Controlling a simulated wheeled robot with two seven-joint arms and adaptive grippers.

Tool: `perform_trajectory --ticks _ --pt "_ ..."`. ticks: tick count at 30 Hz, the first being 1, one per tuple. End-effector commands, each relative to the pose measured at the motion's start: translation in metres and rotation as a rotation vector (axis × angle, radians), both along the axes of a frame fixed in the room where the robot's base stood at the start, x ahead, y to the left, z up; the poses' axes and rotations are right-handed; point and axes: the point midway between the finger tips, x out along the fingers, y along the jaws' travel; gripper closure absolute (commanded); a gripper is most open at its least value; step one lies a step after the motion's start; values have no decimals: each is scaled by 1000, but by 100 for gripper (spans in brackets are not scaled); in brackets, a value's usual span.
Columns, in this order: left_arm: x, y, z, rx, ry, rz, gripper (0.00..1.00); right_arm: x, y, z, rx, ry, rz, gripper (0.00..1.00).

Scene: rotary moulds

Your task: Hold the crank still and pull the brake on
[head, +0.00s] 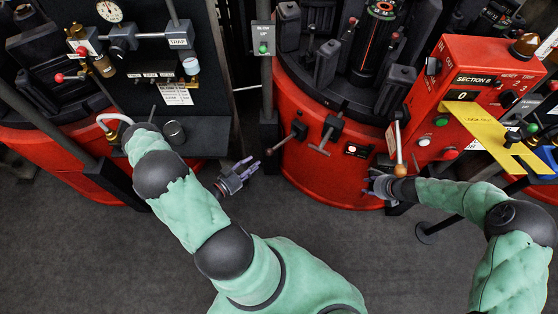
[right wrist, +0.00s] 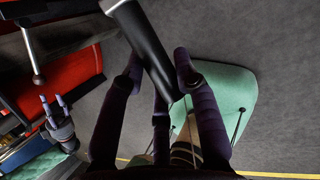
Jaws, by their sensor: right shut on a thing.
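My right gripper (head: 376,186) is at the front of the red machine's drum on the right. In the right wrist view its dark purple fingers close around a thick dark cylindrical handle (right wrist: 147,45), which looks like the crank's grip. The head view mostly hides that handle. My left gripper (head: 240,172) is open and empty over the floor gap; it also shows in the right wrist view (right wrist: 55,120). Just beyond it is a lever with a dark round knob (head: 270,152), likely the brake. A gap shows between fingers and knob.
A lever with a wooden knob (head: 400,169) hangs beside my right gripper. A red control box (head: 470,85) stands right. Another machine with a gauge (head: 109,11) stands left. Grey floor lies in front.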

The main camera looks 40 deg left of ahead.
Motion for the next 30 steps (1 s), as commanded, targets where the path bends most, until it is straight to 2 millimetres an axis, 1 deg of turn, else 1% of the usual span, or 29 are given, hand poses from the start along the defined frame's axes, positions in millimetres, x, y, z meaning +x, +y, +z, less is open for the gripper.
perform_trajectory --ticks 1,14,15,17,26,30 --pt "0 0 0 0 0 0 62 4 -2 2 0 -7 -9 100" --pt "0 0 0 0 0 -1 62 3 -2 1 0 -5 -8 100" --pt "0 0 0 0 0 -1 62 3 -2 1 -1 -5 -8 58" --pt "0 0 0 0 0 -1 62 3 -2 1 -1 -5 -8 41" --pt "0 0 0 0 0 -1 62 1 -1 0 0 -1 -3 41" --pt "0 0 0 0 0 -1 62 0 -3 6 0 -2 -2 41"
